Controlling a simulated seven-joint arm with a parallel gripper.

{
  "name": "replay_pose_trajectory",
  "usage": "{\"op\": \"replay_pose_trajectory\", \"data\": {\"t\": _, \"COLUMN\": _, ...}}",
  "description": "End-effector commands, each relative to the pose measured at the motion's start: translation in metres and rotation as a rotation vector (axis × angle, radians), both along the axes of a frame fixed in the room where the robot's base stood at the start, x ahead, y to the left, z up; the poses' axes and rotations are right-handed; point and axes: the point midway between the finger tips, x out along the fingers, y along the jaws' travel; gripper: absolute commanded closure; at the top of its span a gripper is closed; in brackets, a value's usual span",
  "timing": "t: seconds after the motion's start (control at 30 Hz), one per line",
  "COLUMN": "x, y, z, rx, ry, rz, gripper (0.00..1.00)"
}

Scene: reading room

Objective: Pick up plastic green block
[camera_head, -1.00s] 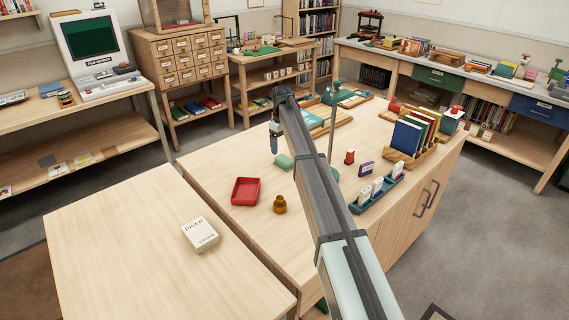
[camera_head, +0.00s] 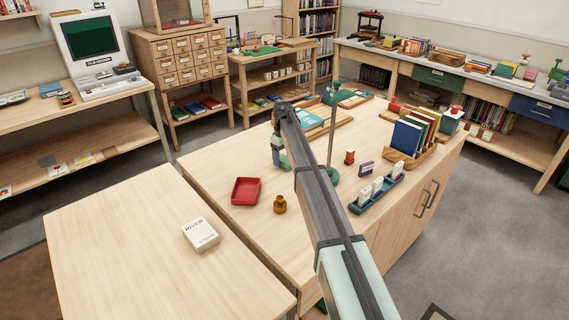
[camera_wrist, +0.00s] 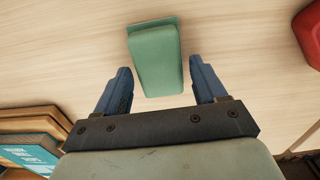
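The green block (camera_wrist: 157,60) lies on the wooden table (camera_head: 232,160). In the wrist view it is pale green, with its near end between the two blue fingers of my gripper (camera_wrist: 163,88). The fingers are apart, with a gap on each side of the block. In the head view, my gripper (camera_head: 279,160) is low over the table at the block (camera_head: 285,163), which is partly hidden by my arm and gripper.
A red tray (camera_head: 246,191) and a small amber jar (camera_head: 280,205) stand in front of the block. A teal rack (camera_head: 377,196) with cards and a green-based stand (camera_head: 333,175) are to the right. Wooden trays and a teal book (camera_wrist: 27,150) lie at the wrist view's lower left.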

Motion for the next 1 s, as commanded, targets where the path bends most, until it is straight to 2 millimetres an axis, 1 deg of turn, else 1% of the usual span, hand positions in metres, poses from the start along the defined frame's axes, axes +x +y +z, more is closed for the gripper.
{"op": "replay_pose_trajectory", "data": {"t": 0.03, "x": 0.0, "y": 0.0, "z": 0.0, "rx": 0.0, "ry": 0.0, "rz": 0.0, "gripper": 0.34}}
{"op": "replay_pose_trajectory", "data": {"t": 0.07, "x": 0.0, "y": 0.0, "z": 0.0, "rx": 0.0, "ry": 0.0, "rz": 0.0, "gripper": 0.37}}
{"op": "replay_pose_trajectory", "data": {"t": 0.5, "x": 0.0, "y": 0.0, "z": 0.0, "rx": 0.0, "ry": 0.0, "rz": 0.0, "gripper": 0.79}}
{"op": "replay_pose_trajectory", "data": {"t": 0.77, "x": 0.0, "y": 0.0, "z": 0.002, "rx": 0.0, "ry": 0.0, "rz": 0.0, "gripper": 0.8}}
{"op": "replay_pose_trajectory", "data": {"t": 0.87, "x": 0.0, "y": 0.0, "z": 0.009, "rx": 0.0, "ry": -0.001, "rz": 0.0, "gripper": 0.8}}
{"op": "replay_pose_trajectory", "data": {"t": 1.0, "x": 0.0, "y": 0.0, "z": 0.03, "rx": 0.0, "ry": -0.001, "rz": 0.0, "gripper": 0.8}}
